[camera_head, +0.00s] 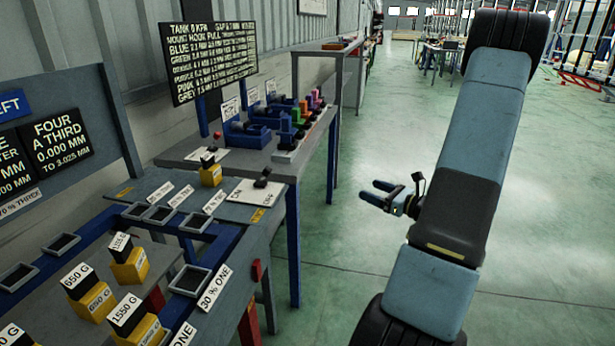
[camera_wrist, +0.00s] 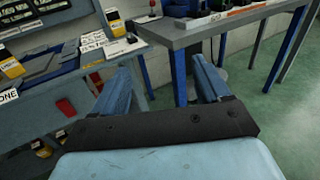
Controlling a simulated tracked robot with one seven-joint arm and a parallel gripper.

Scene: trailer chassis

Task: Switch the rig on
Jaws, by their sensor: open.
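A small black switch lever (camera_head: 262,178) stands on a white plate marked "ON" (camera_head: 238,196), at the right end of the near bench top. In the wrist view a small black piece on a white plate (camera_wrist: 118,47), probably this switch, sits beyond the left finger. My gripper (camera_head: 370,190) is open and empty, out over the green floor to the right of the benches, clear of the switch. Its two blue fingers (camera_wrist: 160,72) are spread apart in the wrist view. The lever's exact position is too small to tell.
The near bench holds grey trays (camera_head: 190,280) and yellow weights (camera_head: 130,265). A second bench (camera_head: 270,160) behind carries blue fixtures (camera_head: 247,135) and coloured pieces. A black text board (camera_head: 208,63) stands above it. The floor (camera_head: 340,250) right of the benches is free.

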